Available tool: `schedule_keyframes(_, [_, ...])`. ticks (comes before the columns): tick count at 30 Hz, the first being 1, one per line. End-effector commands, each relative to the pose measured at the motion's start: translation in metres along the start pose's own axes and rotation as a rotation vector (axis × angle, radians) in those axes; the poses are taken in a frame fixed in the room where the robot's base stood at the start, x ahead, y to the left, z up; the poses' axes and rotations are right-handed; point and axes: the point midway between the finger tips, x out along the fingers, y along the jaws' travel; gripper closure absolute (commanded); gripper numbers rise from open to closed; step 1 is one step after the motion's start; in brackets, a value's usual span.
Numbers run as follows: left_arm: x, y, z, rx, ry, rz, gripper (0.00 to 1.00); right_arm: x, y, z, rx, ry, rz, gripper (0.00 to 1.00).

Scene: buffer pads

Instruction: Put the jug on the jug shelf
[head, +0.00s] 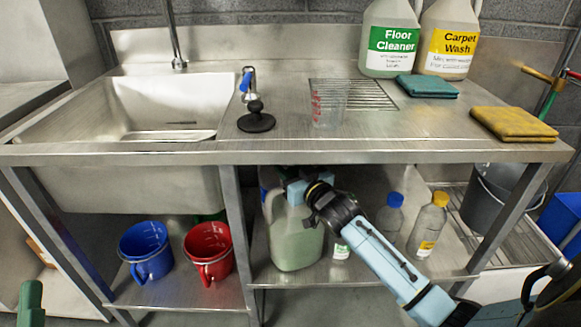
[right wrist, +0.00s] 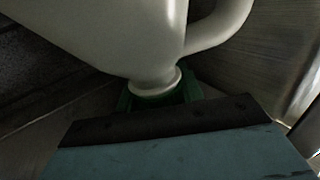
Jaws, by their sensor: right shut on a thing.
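A large pale translucent jug (head: 293,240) with a side handle is upright in the lower bay under the worktop, right of the middle leg. Its base is at or just above the lower shelf (head: 350,285); I cannot tell if it touches. My right gripper (head: 300,188) is shut on the jug at its neck. In the right wrist view the jug (right wrist: 110,35) fills the top, its narrow neck and green cap (right wrist: 190,92) close to the gripper (right wrist: 160,98). The jaws' contact is partly hidden. My left gripper is not in view.
A blue jug (head: 146,250) and a red jug (head: 209,250) stand on the lower left shelf. Two small bottles (head: 390,215) (head: 428,225) stand right of my forearm.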

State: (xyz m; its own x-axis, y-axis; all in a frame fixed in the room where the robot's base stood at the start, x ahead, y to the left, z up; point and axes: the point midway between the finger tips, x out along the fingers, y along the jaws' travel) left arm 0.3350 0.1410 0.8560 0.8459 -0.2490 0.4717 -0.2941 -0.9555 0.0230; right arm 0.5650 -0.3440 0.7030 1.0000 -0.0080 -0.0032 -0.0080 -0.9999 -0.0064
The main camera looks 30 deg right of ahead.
Motion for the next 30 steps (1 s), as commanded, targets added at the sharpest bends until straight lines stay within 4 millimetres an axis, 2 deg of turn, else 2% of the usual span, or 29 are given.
schedule_keyframes(1, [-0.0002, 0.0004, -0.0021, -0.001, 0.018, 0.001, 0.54, 0.0009, -0.0001, -0.0044, -0.001, 0.014, -0.002, 1.00])
schedule_keyframes(15, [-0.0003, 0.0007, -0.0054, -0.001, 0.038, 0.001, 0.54, 0.0009, 0.0001, -0.0015, -0.001, 0.013, -0.001, 1.00])
schedule_keyframes(16, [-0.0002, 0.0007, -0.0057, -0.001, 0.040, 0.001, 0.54, 0.0000, 0.0002, 0.0044, 0.000, -0.001, 0.000, 0.60])
schedule_keyframes(18, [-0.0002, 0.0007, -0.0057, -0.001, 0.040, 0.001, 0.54, 0.0000, 0.0002, 0.0041, 0.000, 0.000, 0.000, 0.51])
schedule_keyframes(21, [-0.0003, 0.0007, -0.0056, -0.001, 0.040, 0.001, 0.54, 0.0000, 0.0002, 0.0040, 0.000, 0.000, 0.000, 0.41])
schedule_keyframes(30, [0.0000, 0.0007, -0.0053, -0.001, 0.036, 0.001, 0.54, 0.0000, 0.0001, 0.0007, -0.001, 0.002, 0.000, 0.41])
